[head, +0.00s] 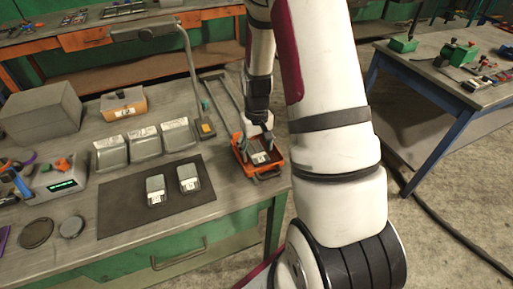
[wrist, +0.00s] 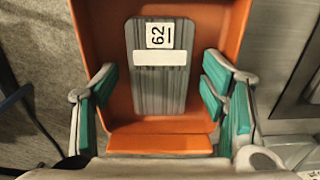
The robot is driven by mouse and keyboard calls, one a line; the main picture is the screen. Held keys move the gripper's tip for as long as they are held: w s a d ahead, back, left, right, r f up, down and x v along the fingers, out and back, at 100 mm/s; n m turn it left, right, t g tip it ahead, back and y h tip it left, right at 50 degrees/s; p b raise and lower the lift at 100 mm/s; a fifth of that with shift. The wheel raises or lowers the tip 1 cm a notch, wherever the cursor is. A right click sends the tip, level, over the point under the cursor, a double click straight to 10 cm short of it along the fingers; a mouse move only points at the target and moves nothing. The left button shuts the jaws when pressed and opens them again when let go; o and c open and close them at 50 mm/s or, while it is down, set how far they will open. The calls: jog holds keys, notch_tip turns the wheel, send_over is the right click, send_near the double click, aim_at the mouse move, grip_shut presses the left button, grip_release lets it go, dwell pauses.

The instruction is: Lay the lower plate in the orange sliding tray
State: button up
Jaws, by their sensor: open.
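The orange sliding tray (head: 268,175) is at the right end of the bench, under my gripper (head: 259,140). A grey ribbed plate (wrist: 160,88) with white labels, one marked 62, lies flat inside the tray in the wrist view; it also shows in the head view (head: 260,157). The tray's orange floor shows beside it (wrist: 113,60). My gripper (wrist: 163,100) is open, its teal finger pads on either side of the plate and apart from it. Two similar grey plates lie on the dark mat, one at the left (head: 156,190) and one at the right (head: 188,178).
The dark mat (head: 125,208) is left of the tray. Several grey sloped bins (head: 145,143), a lamp (head: 190,80) and an orange-fronted box (head: 123,103) stand behind. Metal rails (head: 225,98) run behind the tray. A blue-legged table (head: 440,80) stands at the right.

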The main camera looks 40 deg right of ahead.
aim_at(256, 151)
jog(key=s+a+r+t, duration=0.1)
jog(key=a+r, duration=0.1)
jog(key=r, duration=0.7)
jog(key=a+r, duration=0.3)
jog(key=r, duration=0.7)
jog(key=s+a+r+n+t, duration=0.3)
jog(key=s+a+r, duration=0.9)
jog(key=s, duration=0.4)
jog(key=shift+a+t, duration=0.45)
jog(key=shift+t, duration=0.05)
jog(key=shift+c, duration=0.5)
